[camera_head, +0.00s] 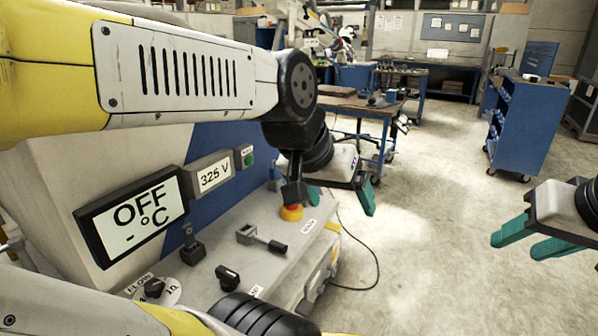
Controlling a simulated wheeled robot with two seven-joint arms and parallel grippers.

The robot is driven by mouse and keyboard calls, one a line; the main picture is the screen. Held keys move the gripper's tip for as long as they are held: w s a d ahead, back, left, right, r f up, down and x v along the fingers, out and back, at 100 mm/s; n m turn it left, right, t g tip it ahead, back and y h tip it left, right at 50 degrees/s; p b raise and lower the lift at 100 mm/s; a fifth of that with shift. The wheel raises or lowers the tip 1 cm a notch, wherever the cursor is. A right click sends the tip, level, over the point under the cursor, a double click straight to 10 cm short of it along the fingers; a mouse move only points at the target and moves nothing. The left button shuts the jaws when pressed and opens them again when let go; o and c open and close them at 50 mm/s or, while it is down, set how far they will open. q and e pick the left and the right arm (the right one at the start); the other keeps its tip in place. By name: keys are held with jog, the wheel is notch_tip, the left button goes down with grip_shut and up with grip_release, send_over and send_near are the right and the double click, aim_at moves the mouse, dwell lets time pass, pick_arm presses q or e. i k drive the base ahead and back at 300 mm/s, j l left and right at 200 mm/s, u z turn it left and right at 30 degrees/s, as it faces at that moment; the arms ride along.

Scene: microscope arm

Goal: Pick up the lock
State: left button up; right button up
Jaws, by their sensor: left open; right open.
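No part is plainly marked as the lock, and I cannot tell for sure which one it is. A grey metal piece with a black handle (262,240) lies on the sloped panel and may be it. A dark upright fitting (192,246) stands to its left. My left gripper (341,200) is open, with teal fingers, beyond the panel's far right edge, apart from the grey piece. Its arm crosses the upper left and hides part of the machine. My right gripper (520,237) is open and empty at the right edge, over the floor.
The machine panel (225,275) carries an OFF display (137,215), a 325 V display (213,177), a green button (248,160), a red stop button (291,211) and a black knob (228,277). A cable (372,280) lies on the floor. A blue cart (520,125) stands behind.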

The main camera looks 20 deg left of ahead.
aim_at(274, 172)
jog(key=u, duration=0.95)
